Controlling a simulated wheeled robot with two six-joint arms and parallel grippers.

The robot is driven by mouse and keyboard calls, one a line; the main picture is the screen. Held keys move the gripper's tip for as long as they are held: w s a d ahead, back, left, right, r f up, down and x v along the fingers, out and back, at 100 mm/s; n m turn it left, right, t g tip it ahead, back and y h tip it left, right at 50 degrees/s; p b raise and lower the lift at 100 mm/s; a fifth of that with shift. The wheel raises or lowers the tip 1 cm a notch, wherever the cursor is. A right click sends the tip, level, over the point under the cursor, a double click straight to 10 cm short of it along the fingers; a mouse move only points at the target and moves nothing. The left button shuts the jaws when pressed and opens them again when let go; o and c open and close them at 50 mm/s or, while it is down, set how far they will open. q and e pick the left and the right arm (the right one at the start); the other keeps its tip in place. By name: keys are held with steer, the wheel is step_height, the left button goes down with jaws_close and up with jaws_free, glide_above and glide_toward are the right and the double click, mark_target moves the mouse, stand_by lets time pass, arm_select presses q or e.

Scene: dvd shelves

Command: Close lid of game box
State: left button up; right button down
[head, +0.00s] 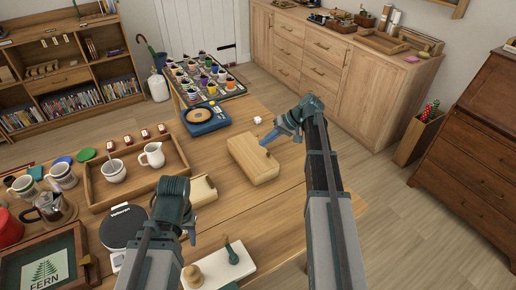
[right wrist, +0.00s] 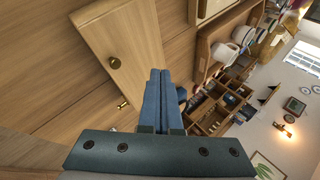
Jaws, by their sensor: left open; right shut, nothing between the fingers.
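The game box appears to be the light wooden box (head: 254,160) on the table right of centre, with its top lying flat and looking closed. In the right wrist view its pale panel (right wrist: 125,45) shows at upper left with a round brass knob (right wrist: 114,62). My right gripper (head: 269,140) is shut and empty at the box's far right side; contact is unclear. Its blue fingers lie together in the right wrist view (right wrist: 160,73). My left gripper (head: 174,188) is over the table's front left, beside a smaller pale box (head: 204,190); its fingertips are mostly hidden.
A wooden tray (head: 97,190) with a white mug and jug stands left. A blue record player (head: 206,118) and a small white cube (head: 257,120) lie behind the box. A white board (head: 220,266) lies in front. Bare tabletop surrounds the box's right front.

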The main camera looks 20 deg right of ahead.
mark_target(272, 157)
arm_select(q)
step_height(272, 157, down, 3)
steer(key=b, duration=0.2)
steer(key=shift+f+b, duration=0.15)
steer(key=shift+b, duration=0.2)
arm_select(e)
steer(key=d+f, duration=0.3)
steer(key=shift+w+f, duration=0.15)
steer(key=shift+w, duration=0.15)
arm_select(q)
steer(key=shift+f+b, duration=1.4)
steer(key=shift+b, duration=0.05)
arm_select(e)
steer(key=shift+w+d+f, duration=0.1)
steer(key=shift+d+f, duration=0.3)
steer(key=shift+f, duration=0.3)
steer(key=shift+w+d+f, duration=0.1)
steer(key=shift+d+f, duration=0.3)
steer(key=shift+f, duration=0.3)
arm_select(q)
steer(key=shift+f, duration=0.1)
arm_select(e)
steer(key=shift+s+f, duration=0.1)
